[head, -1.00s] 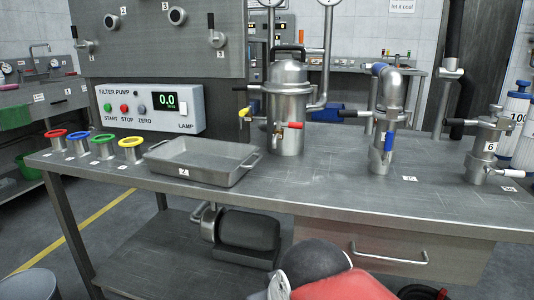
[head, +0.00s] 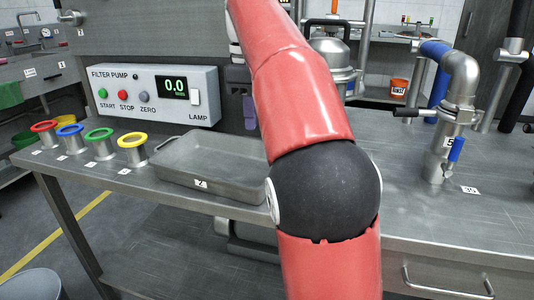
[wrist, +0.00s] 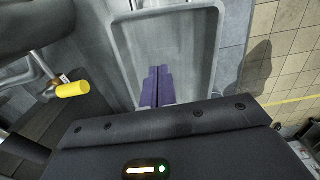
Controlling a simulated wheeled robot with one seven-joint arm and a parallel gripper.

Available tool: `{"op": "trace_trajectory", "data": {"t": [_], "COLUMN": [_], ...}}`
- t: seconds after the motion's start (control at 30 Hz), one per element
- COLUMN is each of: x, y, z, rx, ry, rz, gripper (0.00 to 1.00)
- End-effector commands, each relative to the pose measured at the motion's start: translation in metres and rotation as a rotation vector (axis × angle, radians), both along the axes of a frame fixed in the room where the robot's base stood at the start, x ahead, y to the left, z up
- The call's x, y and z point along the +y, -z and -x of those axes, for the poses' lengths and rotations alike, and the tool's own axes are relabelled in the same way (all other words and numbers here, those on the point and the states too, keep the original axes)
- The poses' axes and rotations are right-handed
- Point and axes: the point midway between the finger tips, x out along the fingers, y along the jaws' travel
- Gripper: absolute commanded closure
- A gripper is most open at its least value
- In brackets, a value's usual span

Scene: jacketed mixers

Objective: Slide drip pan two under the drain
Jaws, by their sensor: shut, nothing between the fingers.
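Drip pan two (head: 195,183) is a shallow grey metal tray with a "2" label on its front, lying on the bench right of the colored cups. In the wrist view the pan (wrist: 192,45) lies beyond my gripper's fingers. My gripper (wrist: 157,84) has two purple fingers pressed together with nothing between them. The fingers overlap the pan's near part in that view; I cannot tell whether they touch it. The steel vessel (head: 331,52) stands behind my arm, its lower part and any drain hidden. A yellow handle (wrist: 73,89) shows left of my fingers.
Red, blue, green and yellow rimmed cups (head: 132,149) stand left of the pan. The filter pump panel (head: 155,93) is behind it. A pipe with a blue-handled valve (head: 447,120) stands at right.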

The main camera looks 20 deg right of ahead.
Motion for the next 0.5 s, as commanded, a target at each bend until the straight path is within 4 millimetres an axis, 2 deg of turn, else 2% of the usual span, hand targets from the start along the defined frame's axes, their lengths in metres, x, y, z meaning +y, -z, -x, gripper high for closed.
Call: {"op": "trace_trajectory", "data": {"t": [0.2, 0.5], "x": [0.001, 0.001], "y": [0.023, 0.092], "z": [0.001, 0.001], "rx": [0.004, 0.002], "ry": [-0.003, -0.001], "rz": [0.000, 0.000], "gripper": [1.00, 1.00]}}
